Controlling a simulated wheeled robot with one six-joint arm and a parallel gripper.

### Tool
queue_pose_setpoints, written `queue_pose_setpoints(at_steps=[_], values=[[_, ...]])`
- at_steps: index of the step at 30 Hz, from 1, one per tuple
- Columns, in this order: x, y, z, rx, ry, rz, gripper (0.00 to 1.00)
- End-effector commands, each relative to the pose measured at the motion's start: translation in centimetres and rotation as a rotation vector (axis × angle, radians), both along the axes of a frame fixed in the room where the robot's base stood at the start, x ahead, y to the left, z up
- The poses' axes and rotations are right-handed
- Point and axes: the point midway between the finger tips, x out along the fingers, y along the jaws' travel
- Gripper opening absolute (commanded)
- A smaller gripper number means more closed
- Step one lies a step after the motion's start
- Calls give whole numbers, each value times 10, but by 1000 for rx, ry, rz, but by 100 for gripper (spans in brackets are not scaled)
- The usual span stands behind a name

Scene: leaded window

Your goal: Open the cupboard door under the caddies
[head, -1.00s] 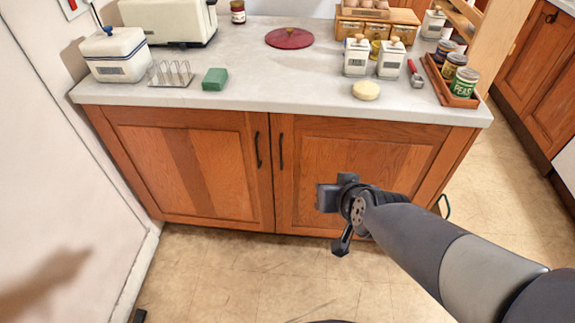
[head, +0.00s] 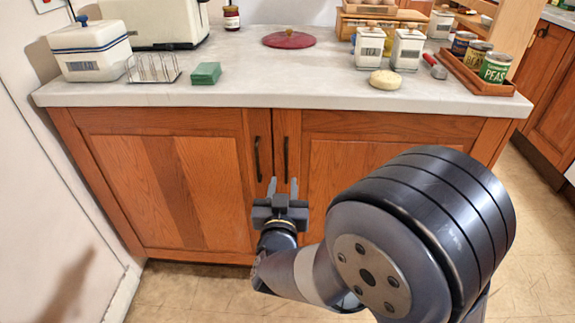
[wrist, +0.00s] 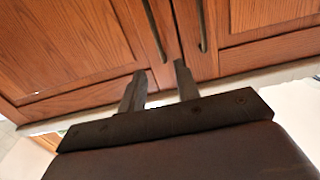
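Two white caddies (head: 369,48) (head: 407,50) stand on the counter above the right-hand cupboard door (head: 335,165). That door is wooden and shut, with a dark upright handle (head: 286,158) near its left edge. The handle also shows in the wrist view (wrist: 203,25). The left-hand door (head: 165,180) is shut too, with a matching handle (head: 257,158). My gripper (head: 282,184) is open and empty, pointing at the doors just below the two handles. In the wrist view its fingertips (wrist: 160,70) are apart, with no handle between them. My arm hides the right-hand door's lower part.
The pale counter edge (head: 230,100) overhangs the doors. A soap-like disc (head: 385,79), a green block (head: 205,73) and a wooden tray of tins (head: 480,82) stand near its front. Open floor (head: 185,285) lies before the cupboard; a white wall is at left.

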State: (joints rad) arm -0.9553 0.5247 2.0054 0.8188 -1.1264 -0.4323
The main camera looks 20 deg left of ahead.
Motion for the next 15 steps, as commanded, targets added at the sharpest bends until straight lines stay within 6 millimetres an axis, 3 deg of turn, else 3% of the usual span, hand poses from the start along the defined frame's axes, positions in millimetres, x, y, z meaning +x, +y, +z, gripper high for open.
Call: queue_pose_setpoints(at_steps=[9,15], values=[[59,13,-1,1,0,-3,31],[84,19,-1,0,2,-1,31]])
